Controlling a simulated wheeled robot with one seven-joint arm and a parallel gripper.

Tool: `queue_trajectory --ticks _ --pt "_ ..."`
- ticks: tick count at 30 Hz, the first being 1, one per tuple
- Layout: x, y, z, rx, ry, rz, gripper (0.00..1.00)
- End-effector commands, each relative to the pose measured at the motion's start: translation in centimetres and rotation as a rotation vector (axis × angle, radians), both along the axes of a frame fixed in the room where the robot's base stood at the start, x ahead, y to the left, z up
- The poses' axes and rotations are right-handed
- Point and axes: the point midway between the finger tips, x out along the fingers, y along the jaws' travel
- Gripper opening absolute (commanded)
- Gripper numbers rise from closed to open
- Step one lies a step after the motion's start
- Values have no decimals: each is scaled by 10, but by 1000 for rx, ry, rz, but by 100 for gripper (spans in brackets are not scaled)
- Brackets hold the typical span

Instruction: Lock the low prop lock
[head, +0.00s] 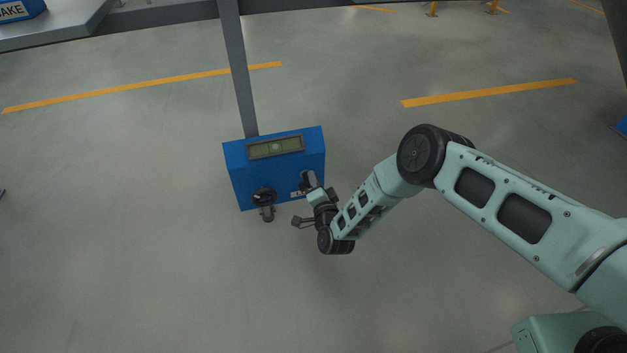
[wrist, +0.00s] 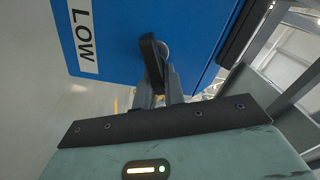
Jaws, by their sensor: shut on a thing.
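The blue box (head: 236,170) on the grey post carries a white LOW label (wrist: 83,36), seen rotated in the wrist view. A black lever (wrist: 151,58) stands out from the blue face beside this label; I take it as the low prop lock. My gripper (head: 309,187) is at the box's lower right part in the head view. In the wrist view my gripper (wrist: 160,88) is shut on the black lever, with its grey fingers around the lever's end. The fingers and wrist hide part of the lever and its mount.
A round black knob (head: 264,196) with a grey piece hanging below sits on the box's lower left. A small greenish display (head: 275,147) is on top. The grey post (head: 238,70) rises behind. Open floor surrounds the box, with yellow floor lines (head: 490,93).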

Motion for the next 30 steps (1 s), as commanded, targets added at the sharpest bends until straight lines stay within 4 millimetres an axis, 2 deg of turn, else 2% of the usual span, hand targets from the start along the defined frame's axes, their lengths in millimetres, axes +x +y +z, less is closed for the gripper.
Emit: queue_trajectory --ticks 1,15,30 --pt "-7 4 -9 39 30 14 0" --pt "-8 6 -12 356 121 18 0" --pt "-7 6 -12 441 144 19 0"
